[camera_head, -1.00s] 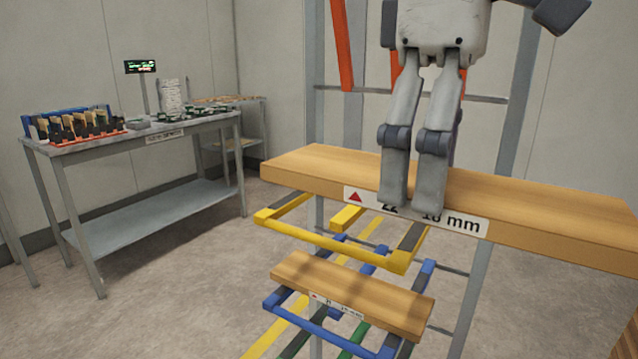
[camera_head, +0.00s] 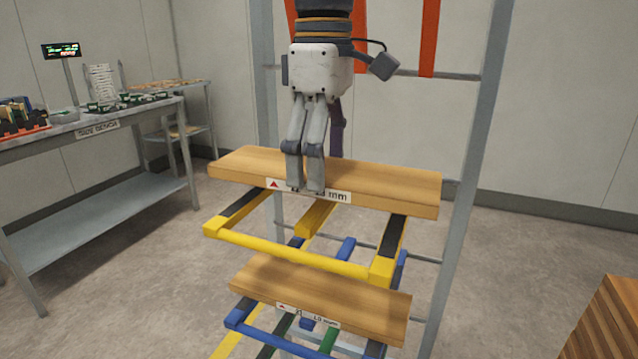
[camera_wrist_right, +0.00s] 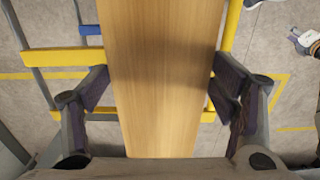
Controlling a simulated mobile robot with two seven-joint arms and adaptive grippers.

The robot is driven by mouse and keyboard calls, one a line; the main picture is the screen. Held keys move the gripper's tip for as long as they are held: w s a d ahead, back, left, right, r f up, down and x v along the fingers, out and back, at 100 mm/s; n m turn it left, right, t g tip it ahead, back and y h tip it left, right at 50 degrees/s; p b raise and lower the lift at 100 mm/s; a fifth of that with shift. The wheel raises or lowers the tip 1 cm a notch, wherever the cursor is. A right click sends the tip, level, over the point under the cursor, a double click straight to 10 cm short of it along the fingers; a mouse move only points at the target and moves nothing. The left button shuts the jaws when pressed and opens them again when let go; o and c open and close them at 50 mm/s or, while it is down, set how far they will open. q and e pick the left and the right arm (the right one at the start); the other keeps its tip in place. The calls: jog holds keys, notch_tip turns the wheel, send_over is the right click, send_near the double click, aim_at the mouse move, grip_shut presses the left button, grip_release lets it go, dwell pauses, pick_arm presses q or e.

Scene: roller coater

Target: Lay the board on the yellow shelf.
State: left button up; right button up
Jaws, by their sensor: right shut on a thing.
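My right gripper (camera_head: 318,188) is shut on a long light-wood board (camera_head: 395,192) with a white label and a red triangle on its front edge. In the right wrist view the board (camera_wrist_right: 163,60) runs between the two fingers (camera_wrist_right: 162,95). The board lies level across the rear part of the yellow shelf (camera_head: 290,252), over its dark pads. Whether it touches the shelf or hangs just above it, I cannot tell. The board's far side and the gripper's far finger are mostly hidden. My left gripper is not in view.
A second labelled board (camera_head: 320,285) lies on the blue shelf (camera_head: 285,345) below. The rack's grey posts (camera_head: 465,180) stand at both sides. A side bench (camera_head: 90,130) with parts is at the left. A wooden stack (camera_head: 610,320) is at the lower right.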

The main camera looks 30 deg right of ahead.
aim_at(319, 207)
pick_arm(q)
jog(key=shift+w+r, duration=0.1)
pick_arm(e)
jog(key=shift+w+f, duration=0.25)
jog(key=shift+f, duration=0.8)
jog(key=shift+w+f, duration=0.25)
jog(key=shift+f, duration=0.75)
jog(key=shift+f, duration=0.15)
jog(key=o, duration=1.4)
jog(key=shift+o, duration=0.2)
notch_tip(319, 207, up, 11)
jog(key=shift+w+f+b, duration=0.1)
jog(key=shift+b, duration=0.3)
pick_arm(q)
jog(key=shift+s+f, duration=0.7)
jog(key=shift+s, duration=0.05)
pick_arm(e)
jog(key=shift+r, duration=0.7)
